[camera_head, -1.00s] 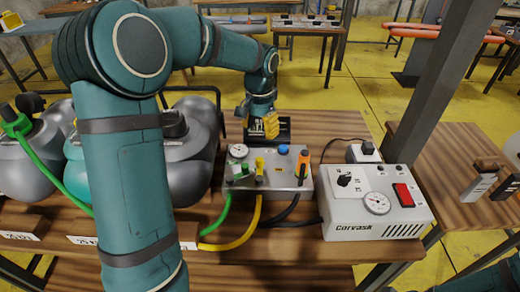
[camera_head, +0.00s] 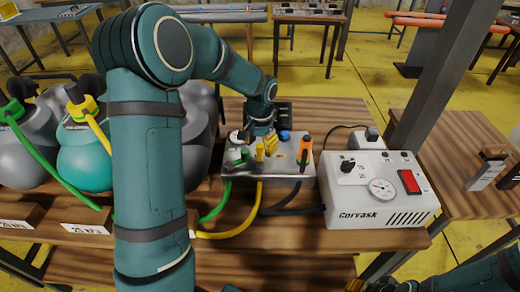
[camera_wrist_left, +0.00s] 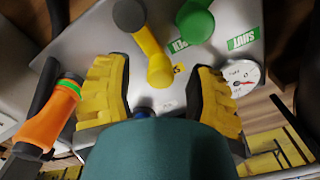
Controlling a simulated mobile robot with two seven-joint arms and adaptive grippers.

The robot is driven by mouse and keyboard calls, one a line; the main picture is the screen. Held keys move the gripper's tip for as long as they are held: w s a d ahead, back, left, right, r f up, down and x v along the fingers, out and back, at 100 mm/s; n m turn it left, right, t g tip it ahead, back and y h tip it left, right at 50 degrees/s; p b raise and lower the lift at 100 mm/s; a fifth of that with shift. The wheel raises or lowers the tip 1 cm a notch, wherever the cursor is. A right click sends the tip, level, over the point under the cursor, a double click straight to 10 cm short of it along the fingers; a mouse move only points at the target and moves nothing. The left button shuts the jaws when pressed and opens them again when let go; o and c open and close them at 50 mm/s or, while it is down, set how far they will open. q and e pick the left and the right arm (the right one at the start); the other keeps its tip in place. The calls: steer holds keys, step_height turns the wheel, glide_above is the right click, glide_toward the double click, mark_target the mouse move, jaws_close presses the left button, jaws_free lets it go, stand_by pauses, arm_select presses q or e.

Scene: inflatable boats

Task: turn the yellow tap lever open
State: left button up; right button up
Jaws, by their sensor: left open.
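The yellow tap lever (camera_head: 260,153) stands on the grey metal valve box (camera_head: 238,170), above the yellow hose. My left gripper (camera_head: 268,144) is just over the box, behind and beside the lever. In the left wrist view the yellow lever (camera_wrist_left: 150,52) runs from a dark knob toward the gap between the yellow fingers of the open gripper (camera_wrist_left: 158,80). The lever's end lies between the fingertips in that picture; I see no clear contact. My right arm shows at the lower right edge of the head view; its gripper (camera_head: 356,285) is mostly cut off.
A green lever (camera_wrist_left: 196,22) with SHUT and OPEN labels is close beside the yellow one. An orange-handled valve (camera_head: 305,148), a gauge (camera_wrist_left: 241,76) and a blue knob (camera_head: 285,136) share the box. The white Corvask unit (camera_head: 375,212) stands to the right.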

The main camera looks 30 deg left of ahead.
arm_select(q)
steer(key=shift+f, duration=0.6)
jaws_close()
